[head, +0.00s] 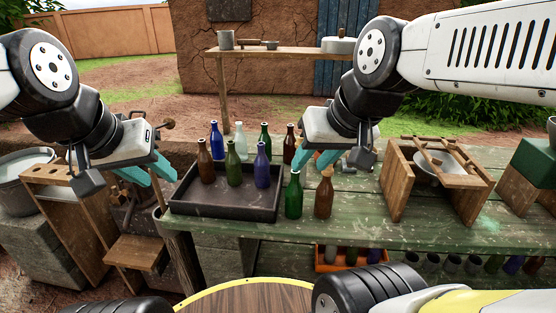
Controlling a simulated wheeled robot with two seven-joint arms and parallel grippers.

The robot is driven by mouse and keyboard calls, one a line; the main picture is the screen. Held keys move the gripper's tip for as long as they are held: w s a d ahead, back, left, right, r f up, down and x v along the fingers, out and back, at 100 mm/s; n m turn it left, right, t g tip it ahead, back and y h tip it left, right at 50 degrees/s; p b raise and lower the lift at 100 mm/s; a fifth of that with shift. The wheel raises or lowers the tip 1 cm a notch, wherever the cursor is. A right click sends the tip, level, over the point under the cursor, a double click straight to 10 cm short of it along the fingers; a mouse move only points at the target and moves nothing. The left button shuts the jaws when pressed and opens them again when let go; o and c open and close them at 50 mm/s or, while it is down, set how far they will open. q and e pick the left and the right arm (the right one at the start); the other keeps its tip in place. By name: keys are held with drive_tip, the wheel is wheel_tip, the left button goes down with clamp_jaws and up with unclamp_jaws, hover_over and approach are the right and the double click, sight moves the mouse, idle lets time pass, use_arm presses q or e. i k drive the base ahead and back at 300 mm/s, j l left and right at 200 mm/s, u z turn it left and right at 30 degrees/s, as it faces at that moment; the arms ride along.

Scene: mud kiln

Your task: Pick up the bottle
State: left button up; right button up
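Several bottles stand upright on the green table. A brown bottle (205,163), a green bottle (233,167) and a blue bottle (262,168) stand in a dark tray (222,207). A dark green bottle (294,198) and another brown bottle (324,197) stand right of the tray. Behind stand a blue bottle (216,142), a clear bottle (240,140), a green bottle (265,138) and a brown bottle (289,146). My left gripper (157,175) is open left of the tray. My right gripper (313,161) is open above and behind the two bottles right of the tray.
A wooden stand with a pale bowl (430,172) is on the table at right, beside a green box (536,163). An orange crate (330,261) with bottles sits below the table. A wooden rack (68,205) and a metal pot (20,172) stand at left.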

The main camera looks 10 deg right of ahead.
sight(294, 193)
drive_tip(key=i+j, duration=0.1)
drive_tip(key=j, duration=0.3)
drive_tip(key=i+j, duration=0.1)
drive_tip(key=j, duration=0.25)
drive_tip(key=i+j, duration=0.1)
drive_tip(key=j, duration=0.3)
drive_tip(key=i+j+z, duration=0.1)
drive_tip(key=j, duration=0.3)
drive_tip(key=z, duration=0.45)
drive_tip(key=j+z, duration=0.15)
drive_tip(key=z, duration=0.7)
drive_tip(key=j+z, duration=0.1)
drive_tip(key=z, duration=0.75)
drive_tip(key=k+j, duration=0.05)
